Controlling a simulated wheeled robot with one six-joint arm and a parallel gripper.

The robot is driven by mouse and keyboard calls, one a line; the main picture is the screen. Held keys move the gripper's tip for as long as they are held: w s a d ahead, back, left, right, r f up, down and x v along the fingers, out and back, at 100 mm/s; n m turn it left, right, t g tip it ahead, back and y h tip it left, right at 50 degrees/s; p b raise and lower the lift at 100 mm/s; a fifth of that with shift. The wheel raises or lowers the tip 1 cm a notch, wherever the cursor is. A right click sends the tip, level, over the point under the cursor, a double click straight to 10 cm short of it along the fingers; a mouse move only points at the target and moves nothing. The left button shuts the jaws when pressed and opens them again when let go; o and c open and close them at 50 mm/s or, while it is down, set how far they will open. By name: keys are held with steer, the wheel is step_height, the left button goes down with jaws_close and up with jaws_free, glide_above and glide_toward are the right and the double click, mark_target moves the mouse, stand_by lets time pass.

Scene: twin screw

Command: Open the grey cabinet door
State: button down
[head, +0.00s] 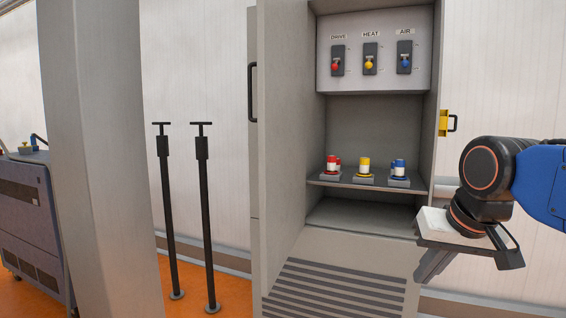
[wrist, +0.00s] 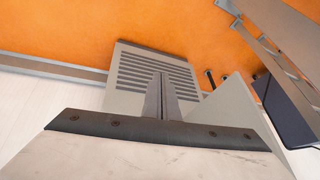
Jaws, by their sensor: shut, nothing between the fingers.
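The grey cabinet (head: 376,120) stands at centre right of the head view with its interior exposed. A tall grey panel (head: 282,120), which looks like its door, stands swung out on the left side. A black bar handle (head: 252,92) shows at that panel's left edge. My gripper (head: 424,278) is at the lower right, in front of the cabinet's right side and apart from the handle. In the wrist view my gripper (wrist: 161,76) has its grey fingers together and empty, over the cabinet's slatted lower front (wrist: 150,68).
Inside, a shelf (head: 340,182) holds red, yellow and blue knobs below a switch panel (head: 373,80). A yellow bracket with a black handle (head: 444,122) is on the cabinet's right. Two black posts (head: 168,220) and a grey column (head: 100,150) stand left; orange floor shows between.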

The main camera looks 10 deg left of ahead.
steer(key=w+a+r+y, duration=0.2)
steer(key=w+a+r, duration=0.6)
steer(key=a+r, duration=0.35)
steer(key=w+a+r+y, duration=0.1)
steer(key=w+a+r, duration=0.6)
steer(key=a+r, duration=0.45)
glide_toward(275, 177)
step_height(275, 177, down, 3)
steer(key=d, duration=0.3)
steer(key=shift+w+a+f, duration=0.1)
steer(key=shift+w+a, duration=0.15)
steer(key=shift+a, duration=0.5)
steer(key=shift+w+a+f, duration=0.1)
steer(key=shift+w+a, duration=0.15)
steer(key=shift+a, duration=0.5)
steer(key=shift+w+a+f, duration=0.1)
steer(key=shift+w+a, duration=0.15)
steer(key=shift+a, duration=0.5)
steer(key=shift+a, duration=0.1)
steer(key=w+a, duration=0.2)
steer(key=a, duration=0.8)
steer(key=shift+w+a, duration=0.2)
steer(key=shift+a, duration=0.1)
steer(key=shift+d, duration=0.1)
